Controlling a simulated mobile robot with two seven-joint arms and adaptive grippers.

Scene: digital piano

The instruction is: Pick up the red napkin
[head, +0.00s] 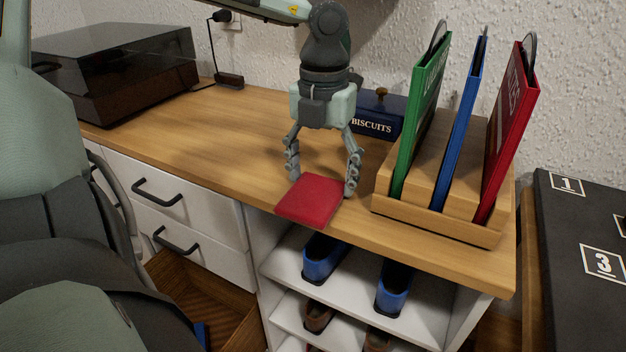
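The red napkin (310,203) is a flat, folded square at the front edge of the wooden counter in the head view. Its near corner reaches out past the edge. My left gripper (322,184) points down over the napkin's far side. Its two fingers are spread apart, one near the napkin's far left corner and one beside its right edge. Whether the fingertips touch the napkin I cannot tell. My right gripper is not in view.
A wooden rack (440,220) with green, blue and red binders stands right of the napkin. A blue biscuits box (376,115) sits behind the gripper. A dark turntable (120,65) is at the far left. Shelves with shoes and an open drawer (205,300) lie below the wooden counter (230,140).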

